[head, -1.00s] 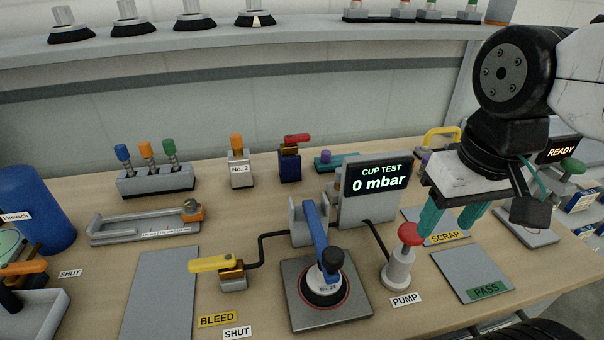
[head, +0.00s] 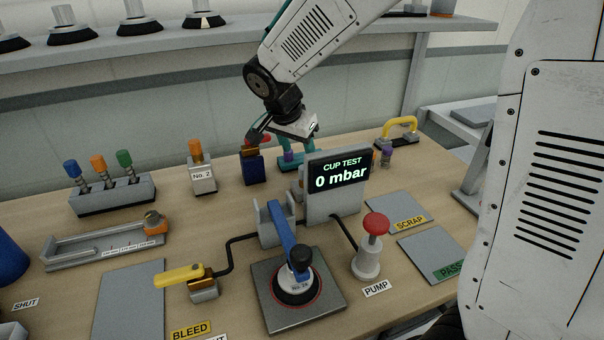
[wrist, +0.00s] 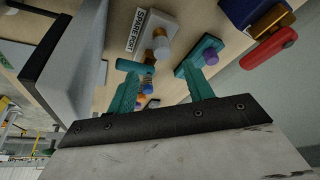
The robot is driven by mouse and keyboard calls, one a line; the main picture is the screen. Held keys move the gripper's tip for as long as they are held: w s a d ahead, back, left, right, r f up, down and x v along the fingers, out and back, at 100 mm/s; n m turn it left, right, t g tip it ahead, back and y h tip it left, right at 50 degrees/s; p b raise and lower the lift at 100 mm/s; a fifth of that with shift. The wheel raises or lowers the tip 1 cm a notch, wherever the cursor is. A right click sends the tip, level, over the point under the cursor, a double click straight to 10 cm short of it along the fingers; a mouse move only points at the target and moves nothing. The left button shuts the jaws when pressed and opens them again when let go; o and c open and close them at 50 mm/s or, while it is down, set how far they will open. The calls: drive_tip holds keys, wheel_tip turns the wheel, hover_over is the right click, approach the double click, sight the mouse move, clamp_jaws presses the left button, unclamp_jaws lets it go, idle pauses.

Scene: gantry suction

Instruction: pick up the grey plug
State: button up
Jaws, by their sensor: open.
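I cannot pick out the grey plug with certainty. In the wrist view, a small pale grey-beige piece (wrist: 161,49) with an orange part stands on the grey block labelled SPARE PORT (wrist: 150,28). It is seen beyond the gap between my fingers and may be the plug. My gripper (wrist: 156,75) is open, its two teal fingers apart with nothing held. In the head view, my gripper (head: 271,143) is behind the CUP TEST display, near the dark blue block. The display and my wrist hide part of that area.
A purple knob (wrist: 210,57) is close to my right finger. A dark blue block (head: 253,169) with a red lever is beside my gripper. The CUP TEST display (head: 338,183), red-topped pump (head: 375,225) and yellow handle (head: 400,125) stand around. The SCRAP plate (head: 396,212) is bare.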

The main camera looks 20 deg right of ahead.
drive_tip(key=x, duration=0.8)
drive_tip(key=shift+w+f, duration=0.1)
drive_tip(key=shift+w, duration=0.1)
clamp_jaws()
